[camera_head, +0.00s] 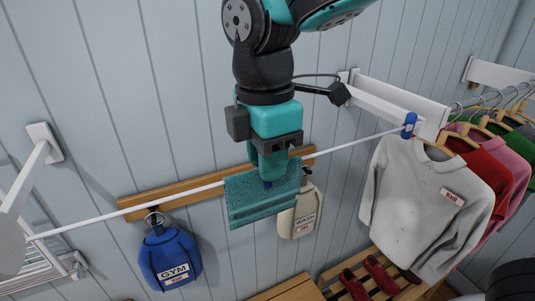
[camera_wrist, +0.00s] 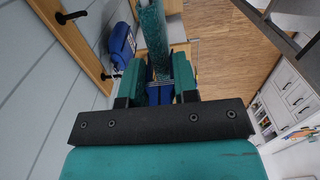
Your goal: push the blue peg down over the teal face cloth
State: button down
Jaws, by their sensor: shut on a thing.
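The teal face cloth (camera_head: 248,207) hangs folded over a thin white line (camera_head: 150,205) in the head view. In the wrist view the cloth (camera_wrist: 152,30) is a narrow strip seen from above. My gripper (camera_head: 271,172) points down at the cloth's upper edge, right of its middle. It is shut on the blue peg (camera_wrist: 160,92), whose metal spring shows between the fingers. A small blue tip of this peg (camera_head: 268,185) shows against the cloth. How far the peg straddles the cloth and line is hidden by my fingers.
A second blue peg (camera_head: 409,125) sits on the line at the right. A blue GYM bag (camera_head: 170,255) and a cream WASH bag (camera_head: 299,212) hang from a wooden rail (camera_head: 170,193) behind. Shirts (camera_head: 425,195) hang at the right, above red shoes (camera_head: 368,282).

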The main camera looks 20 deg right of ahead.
jog(key=shift+f+b, duration=0.35)
jog(key=shift+f, duration=0.3)
jog(key=c, duration=0.8)
grip_release()
jog(key=shift+r, duration=0.1)
